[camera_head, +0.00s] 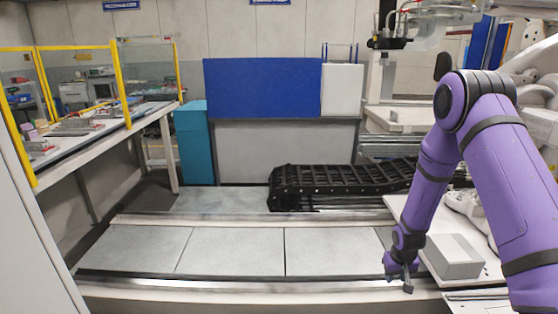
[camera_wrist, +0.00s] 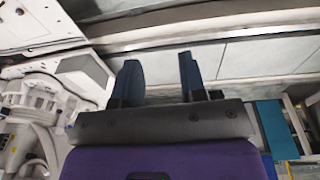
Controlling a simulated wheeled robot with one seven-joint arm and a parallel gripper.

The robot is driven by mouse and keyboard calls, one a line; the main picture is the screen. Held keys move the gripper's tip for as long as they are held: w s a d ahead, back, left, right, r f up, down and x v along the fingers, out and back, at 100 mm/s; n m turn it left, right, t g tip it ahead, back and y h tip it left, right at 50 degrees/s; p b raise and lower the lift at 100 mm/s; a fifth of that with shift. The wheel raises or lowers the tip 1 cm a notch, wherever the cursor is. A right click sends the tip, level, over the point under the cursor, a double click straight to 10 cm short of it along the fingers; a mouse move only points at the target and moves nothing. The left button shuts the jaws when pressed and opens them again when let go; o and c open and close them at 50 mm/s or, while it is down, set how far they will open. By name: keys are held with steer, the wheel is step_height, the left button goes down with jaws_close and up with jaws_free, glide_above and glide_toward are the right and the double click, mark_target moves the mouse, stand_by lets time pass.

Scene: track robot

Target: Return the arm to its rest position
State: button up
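My purple arm reaches in from the right side of the head view, bent at the elbow with the forearm hanging down. My gripper (camera_head: 408,280) is at its lower end, pointing down, just left of a grey box and above the front rail. In the wrist view my gripper (camera_wrist: 160,80) shows two dark fingers standing apart. Nothing is visible between them. The gripper is open and empty.
A grey box (camera_head: 454,256) sits on a white surface (camera_head: 425,213) beside my forearm. Grey floor panels (camera_head: 230,250) to the left are clear. A long workbench (camera_head: 95,140) stands at the far left.

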steer(key=s+a+r+t, duration=0.1)
steer(key=s+r, duration=0.2)
steer(key=r, duration=0.8)
steer(key=s+a+r, duration=0.1)
steer(key=s+r, duration=0.1)
steer(key=r, duration=0.9)
steer(key=s+a+r+t, duration=0.1)
steer(key=s+r, duration=0.2)
steer(key=r, duration=0.9)
steer(key=s+a+r, duration=0.1)
steer(key=s+r, duration=0.3)
steer(key=s, duration=0.4)
steer(key=s+a+r+t, duration=0.1)
steer(key=s+r, duration=0.4)
steer(key=s, duration=0.3)
steer(key=s+a+r, duration=0.1)
steer(key=s+r, duration=0.3)
steer(key=s, duration=0.5)
steer(key=shift+a+r+t+y, duration=0.3)
steer(key=shift+a+r+t, duration=0.1)
